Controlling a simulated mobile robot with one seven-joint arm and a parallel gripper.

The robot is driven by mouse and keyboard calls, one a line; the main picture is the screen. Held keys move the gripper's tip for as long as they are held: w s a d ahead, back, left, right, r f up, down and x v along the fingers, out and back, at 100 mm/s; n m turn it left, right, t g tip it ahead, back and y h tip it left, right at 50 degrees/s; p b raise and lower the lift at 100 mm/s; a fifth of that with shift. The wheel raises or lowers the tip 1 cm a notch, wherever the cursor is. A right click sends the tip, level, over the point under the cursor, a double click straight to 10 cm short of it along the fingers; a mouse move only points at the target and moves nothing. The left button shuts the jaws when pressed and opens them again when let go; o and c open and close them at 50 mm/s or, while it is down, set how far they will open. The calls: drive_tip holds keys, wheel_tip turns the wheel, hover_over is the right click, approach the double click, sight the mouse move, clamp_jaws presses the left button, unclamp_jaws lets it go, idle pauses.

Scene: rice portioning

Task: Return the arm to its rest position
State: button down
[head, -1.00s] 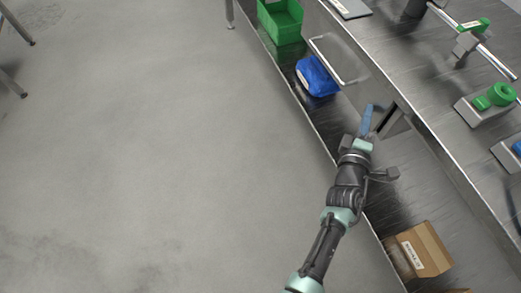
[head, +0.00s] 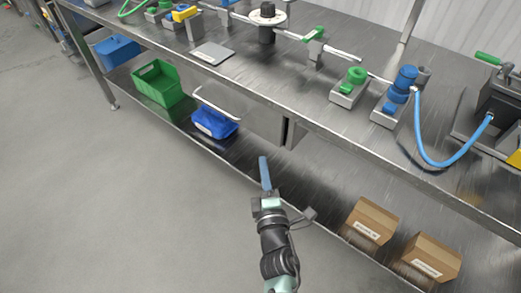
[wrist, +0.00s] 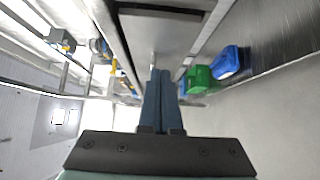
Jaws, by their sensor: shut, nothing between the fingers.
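My gripper (head: 264,172) is at the lower middle of the head view, in front of the steel workbench's lower shelf. Its blue fingers are together and hold nothing. In the wrist view my gripper (wrist: 160,74) shows its two blue fingers side by side, touching along their length. My arm reaches up from the bottom edge of the head view.
The steel workbench (head: 330,108) runs across the view. A blue hose (head: 420,145) loops on top. Open floor (head: 90,190) lies left.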

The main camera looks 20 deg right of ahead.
drive_tip(key=shift+s+a, duration=0.15)
drive_tip(key=shift+s, duration=0.6)
drive_tip(key=shift+s+a, duration=0.15)
drive_tip(key=shift+s, duration=0.55)
drive_tip(key=shift+r, duration=0.1)
drive_tip(key=w+r+m+t+h, duration=0.1)
drive_tip(key=w+r+m+t, duration=0.2)
drive_tip(key=r, duration=1.2)
drive_tip(key=w+r+m+t+h, duration=0.15)
drive_tip(key=r+m, duration=0.45)
drive_tip(key=r, duration=0.9)
drive_tip(key=s+a+r+m+t+y, duration=0.2)
drive_tip(key=s+a+r, duration=0.25)
drive_tip(key=r, duration=0.55)
drive_tip(key=s+a+r+m+t+y, duration=0.1)
drive_tip(key=s+a+r+m, duration=0.3)
drive_tip(key=r, duration=0.5)
drive_tip(key=s+a+r+m+t+y, duration=0.1)
drive_tip(key=s+a+r+t+y, duration=0.15)
drive_tip(key=s+r, duration=0.55)
wheel_tip(320, 180, up, 21)
drive_tip(key=w+a+p, duration=0.1)
drive_tip(key=p, duration=1.8)
drive_tip(key=shift+w, duration=0.3)
